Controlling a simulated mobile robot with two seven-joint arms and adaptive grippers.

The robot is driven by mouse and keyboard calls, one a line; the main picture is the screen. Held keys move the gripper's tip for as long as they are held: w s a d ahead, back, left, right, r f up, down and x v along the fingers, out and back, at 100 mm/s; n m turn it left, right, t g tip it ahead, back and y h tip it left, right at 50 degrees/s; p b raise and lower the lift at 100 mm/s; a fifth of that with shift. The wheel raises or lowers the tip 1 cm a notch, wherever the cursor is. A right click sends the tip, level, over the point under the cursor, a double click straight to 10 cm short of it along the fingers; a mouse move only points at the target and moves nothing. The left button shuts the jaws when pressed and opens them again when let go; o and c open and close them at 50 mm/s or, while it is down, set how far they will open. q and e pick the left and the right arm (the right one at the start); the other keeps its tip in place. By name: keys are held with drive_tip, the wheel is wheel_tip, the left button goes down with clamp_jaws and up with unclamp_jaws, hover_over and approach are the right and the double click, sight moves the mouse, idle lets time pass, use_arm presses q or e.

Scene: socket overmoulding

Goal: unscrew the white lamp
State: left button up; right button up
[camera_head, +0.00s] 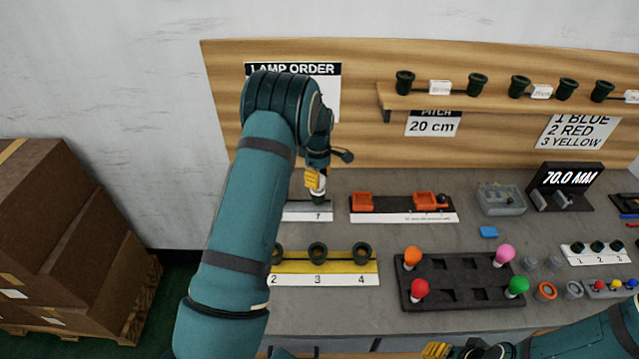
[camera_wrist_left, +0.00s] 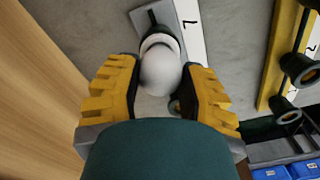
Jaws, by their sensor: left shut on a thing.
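The white lamp (camera_wrist_left: 160,72) shows in the left wrist view between the yellow-and-black fingers of my left gripper (camera_wrist_left: 158,82), which is shut on it. Its base end is at a dark socket (camera_wrist_left: 153,33) on the strip labelled 7 (camera_wrist_left: 188,30). How far it is threaded in cannot be told. In the head view my left gripper (camera_head: 315,178) points down over this strip (camera_head: 319,216), and only a little of the lamp (camera_head: 318,187) shows below the fingers. My right gripper (camera_head: 455,349) is at the bottom edge, partly cut off, its opening unclear.
A yellow-and-white strip (camera_head: 335,280) with dark sockets lies in front. A black tray (camera_head: 464,297) to the right holds orange, pink, red and green lamps. Orange blocks (camera_head: 362,201) sit on a strip right of my left gripper. A wooden shelf (camera_head: 520,99) holds dark sockets behind.

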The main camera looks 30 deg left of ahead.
idle(0.3)
use_arm(q)
drive_tip(key=n+p, duration=0.1)
drive_tip(key=n, duration=0.2)
drive_tip(key=shift+r+n, duration=0.1)
drive_tip(key=shift+n, duration=0.8)
drive_tip(key=o, duration=0.9)
